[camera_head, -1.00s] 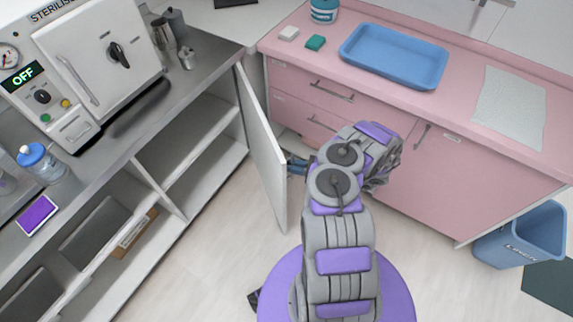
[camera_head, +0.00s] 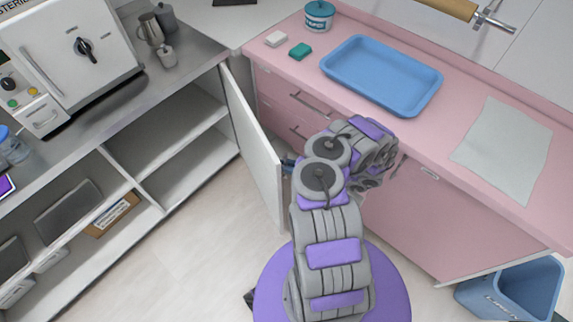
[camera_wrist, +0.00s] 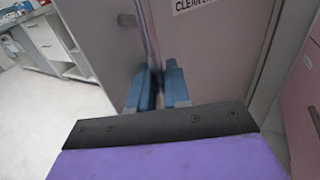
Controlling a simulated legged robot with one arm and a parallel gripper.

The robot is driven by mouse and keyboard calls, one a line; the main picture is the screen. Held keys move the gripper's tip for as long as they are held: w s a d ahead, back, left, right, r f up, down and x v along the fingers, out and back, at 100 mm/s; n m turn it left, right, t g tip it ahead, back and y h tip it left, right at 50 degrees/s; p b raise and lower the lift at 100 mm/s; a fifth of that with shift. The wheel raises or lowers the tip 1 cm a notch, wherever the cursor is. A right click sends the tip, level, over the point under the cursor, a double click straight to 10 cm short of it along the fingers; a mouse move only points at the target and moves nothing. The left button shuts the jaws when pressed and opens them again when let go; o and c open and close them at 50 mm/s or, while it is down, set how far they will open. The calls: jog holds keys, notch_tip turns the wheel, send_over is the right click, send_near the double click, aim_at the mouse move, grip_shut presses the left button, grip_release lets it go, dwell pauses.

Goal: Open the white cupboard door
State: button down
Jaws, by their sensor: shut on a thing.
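The white cupboard door (camera_head: 252,135) stands ajar, swung out from the steel-topped cabinet in the head view. Its far edge is hinged by the corner, and open shelves show to its left. In the head view my gripper (camera_head: 288,163) is mostly hidden behind my arm, with only a bit of blue showing by the door.
Pink drawers (camera_head: 300,100) stand close to the right of the door, with a blue tray (camera_head: 382,74) on their counter. A blue bin (camera_head: 515,290) is at lower right. A steriliser (camera_head: 75,50) sits on the left counter. Floor at lower left is clear.

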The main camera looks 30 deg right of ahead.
jog(key=shift+d, duration=0.25)
jog(key=c, duration=1.3)
grip_release()
jog(key=shift+o, duration=0.2)
jog(key=shift+d, duration=0.1)
jog(key=p+v, duration=0.2)
jog(key=v, duration=1.5)
jog(key=shift+s+d+f, duration=0.1)
jog(key=shift+s, duration=0.1)
